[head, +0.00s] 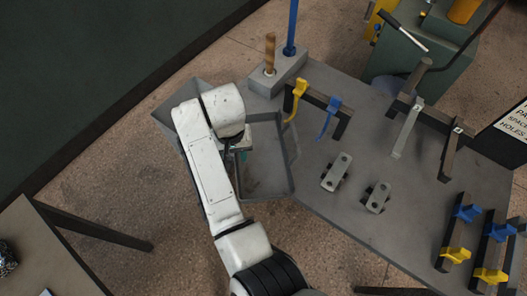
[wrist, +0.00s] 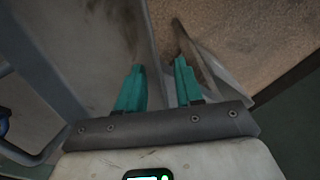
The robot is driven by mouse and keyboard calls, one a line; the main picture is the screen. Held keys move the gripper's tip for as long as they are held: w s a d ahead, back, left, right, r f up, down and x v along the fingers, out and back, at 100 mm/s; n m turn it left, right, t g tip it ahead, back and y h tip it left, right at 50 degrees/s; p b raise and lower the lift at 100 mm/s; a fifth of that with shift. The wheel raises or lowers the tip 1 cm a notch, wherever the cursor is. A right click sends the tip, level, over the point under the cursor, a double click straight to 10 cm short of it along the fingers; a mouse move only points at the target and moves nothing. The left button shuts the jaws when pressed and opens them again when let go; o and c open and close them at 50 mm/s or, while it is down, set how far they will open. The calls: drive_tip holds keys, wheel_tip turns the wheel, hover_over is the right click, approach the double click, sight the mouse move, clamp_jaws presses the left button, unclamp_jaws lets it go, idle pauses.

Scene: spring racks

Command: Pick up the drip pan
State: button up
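The drip pan is a wide, shallow grey tray (head: 268,186) beside the grey bench, left of the middle in the head view. My arm hides its middle. My gripper (head: 243,150) is mostly hidden behind my white arm there, low over the pan. In the wrist view, the two teal fingers of my gripper (wrist: 160,72) are apart. A grey wall of the pan (wrist: 153,35) runs up the picture between them. I cannot tell whether either finger touches it.
The grey bench (head: 330,215) carries a block with a wooden and a blue post (head: 278,75), yellow and blue hooks, two metal plates and several racks. A green machine (head: 420,50) stands behind. Another table (head: 35,245) is at lower left. Bare speckled floor (head: 115,180) lies left of the pan.

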drive_tip(key=shift+c, duration=0.3)
clamp_jaws()
idle(0.4)
